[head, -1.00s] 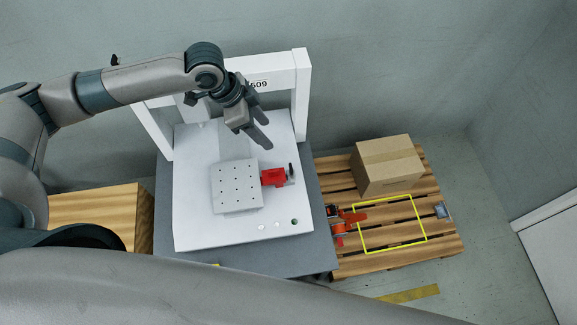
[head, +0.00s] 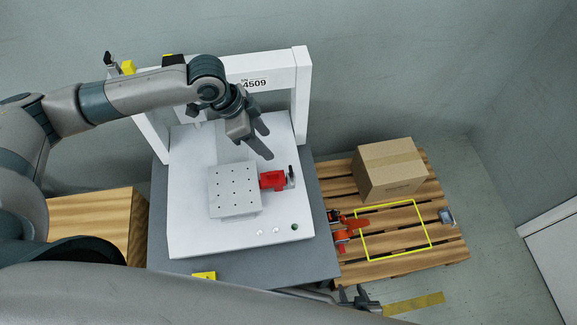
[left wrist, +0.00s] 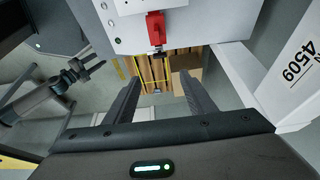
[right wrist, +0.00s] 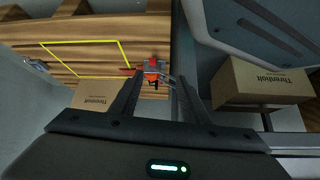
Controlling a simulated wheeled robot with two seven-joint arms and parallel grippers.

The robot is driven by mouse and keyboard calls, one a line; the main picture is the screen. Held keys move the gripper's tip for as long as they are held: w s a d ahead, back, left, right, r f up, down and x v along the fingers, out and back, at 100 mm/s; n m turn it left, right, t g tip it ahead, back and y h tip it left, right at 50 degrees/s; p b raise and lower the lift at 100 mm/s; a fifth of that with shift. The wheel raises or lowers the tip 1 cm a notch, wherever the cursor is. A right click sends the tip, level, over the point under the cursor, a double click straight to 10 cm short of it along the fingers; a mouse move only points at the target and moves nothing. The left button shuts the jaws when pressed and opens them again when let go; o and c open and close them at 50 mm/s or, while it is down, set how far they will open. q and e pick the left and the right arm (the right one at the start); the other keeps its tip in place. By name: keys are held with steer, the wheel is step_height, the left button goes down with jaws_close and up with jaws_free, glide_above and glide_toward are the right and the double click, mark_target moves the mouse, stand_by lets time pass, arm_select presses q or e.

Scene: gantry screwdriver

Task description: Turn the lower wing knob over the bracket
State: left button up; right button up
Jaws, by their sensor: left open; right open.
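A red bracket (head: 272,180) sits at the right side of the perforated plate (head: 234,190) on the white machine base. A small dark knob (head: 291,173) stands at its right end. In the left wrist view the red bracket (left wrist: 155,27) has the dark knob (left wrist: 157,52) at its near end, beyond the fingertips. My left gripper (head: 269,143) is open and empty, above and behind the bracket, apart from it. My right gripper (head: 357,298) is low beside the machine's front right corner; its fingers (right wrist: 160,77) are open and empty. Wing details are too small to tell.
The white gantry frame (head: 301,95) rises behind my left gripper. A wooden pallet (head: 440,249) at the right carries a cardboard box (head: 388,170), a yellow outline and a red-orange item (head: 340,228). The floor at the far right is clear.

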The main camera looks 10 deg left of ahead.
mark_target(291, 170)
arm_select(q)
steer(key=p+x, duration=0.1)
steer(key=x, duration=1.5)
steer(key=shift+d, duration=0.15)
steer(key=shift+d+f, duration=0.15)
steer(key=shift+f, duration=0.25)
arm_select(e)
steer(key=shift+g, duration=0.7)
steer(key=shift+s+d+f, duration=0.3)
steer(key=shift+s+f, duration=0.05)
steer(key=shift+s, duration=0.3)
steer(key=shift+s+d+f, duration=0.25)
steer(key=shift+s+f, duration=0.05)
steer(key=shift+s, duration=0.4)
steer(key=shift+s+d+f, duration=0.3)
steer(key=shift+s+f, duration=0.05)
steer(key=shift+s, duration=0.3)
arm_select(q)
steer(key=c, duration=1)
steer(key=shift+c, duration=0.2)
arm_select(e)
steer(key=shift+w+r, duration=0.15)
steer(key=shift+w, duration=0.15)
